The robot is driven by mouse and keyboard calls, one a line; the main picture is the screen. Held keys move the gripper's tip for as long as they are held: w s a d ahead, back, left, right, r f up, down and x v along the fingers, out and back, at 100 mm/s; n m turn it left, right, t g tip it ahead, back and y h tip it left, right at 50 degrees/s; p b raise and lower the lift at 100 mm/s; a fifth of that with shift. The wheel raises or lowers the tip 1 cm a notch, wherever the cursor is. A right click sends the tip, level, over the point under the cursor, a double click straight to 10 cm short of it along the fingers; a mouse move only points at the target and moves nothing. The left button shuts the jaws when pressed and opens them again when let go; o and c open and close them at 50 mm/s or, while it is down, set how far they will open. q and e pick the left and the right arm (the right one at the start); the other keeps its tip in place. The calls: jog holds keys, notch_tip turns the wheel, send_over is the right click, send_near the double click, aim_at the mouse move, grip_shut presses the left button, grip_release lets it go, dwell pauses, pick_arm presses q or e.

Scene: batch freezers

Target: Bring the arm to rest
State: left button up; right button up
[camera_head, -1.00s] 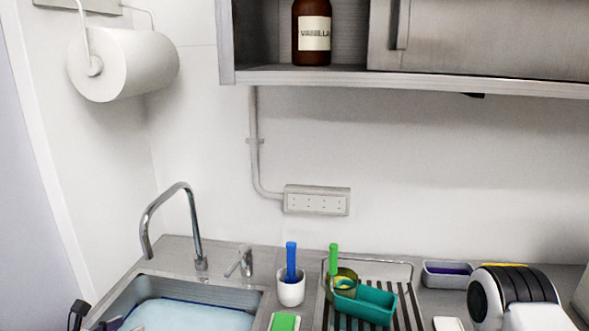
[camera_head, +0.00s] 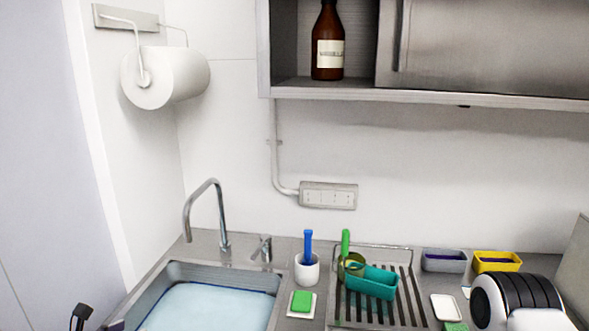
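Part of my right arm (camera_head: 515,303), white with black ribs, shows at the lower right over the counter. Its gripper is outside the picture. A small dark piece (camera_head: 80,316) shows at the lower left edge by the sink; it may be part of my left gripper, and its fingers cannot be made out.
A sink (camera_head: 205,308) with pale water and a tap (camera_head: 215,215) is at the left. A white cup (camera_head: 307,268), green sponge (camera_head: 301,301), drying rack (camera_head: 408,290) with a teal container (camera_head: 372,282), grey bin (camera_head: 444,262) and yellow bin (camera_head: 497,262) line the counter. A cabinet (camera_head: 480,50) hangs above.

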pick_arm(q)
jog(key=s+d+f+m+g+h+b, duration=0.2)
jog(key=s+d+f+m+g+h, duration=0.35)
jog(key=d, duration=0.45)
jog(key=s+f+m+g+y+b, duration=0.6)
jog(key=s+f+m+g+y, duration=0.35)
jog(key=s+f+m, duration=1.1)
jog(key=s+d+f+m+t+h+b, duration=0.1)
jog(key=s+d+f+m+t+b, duration=0.1)
jog(key=d+f+m, duration=0.3)
jog(key=shift+s+d+f+m, duration=0.15)
jog(key=shift+s+d+m, duration=0.35)
jog(key=shift+s+m, duration=0.35)
pick_arm(e)
notch_tip(320, 180, down, 10)
jog(key=shift+s, duration=0.2)
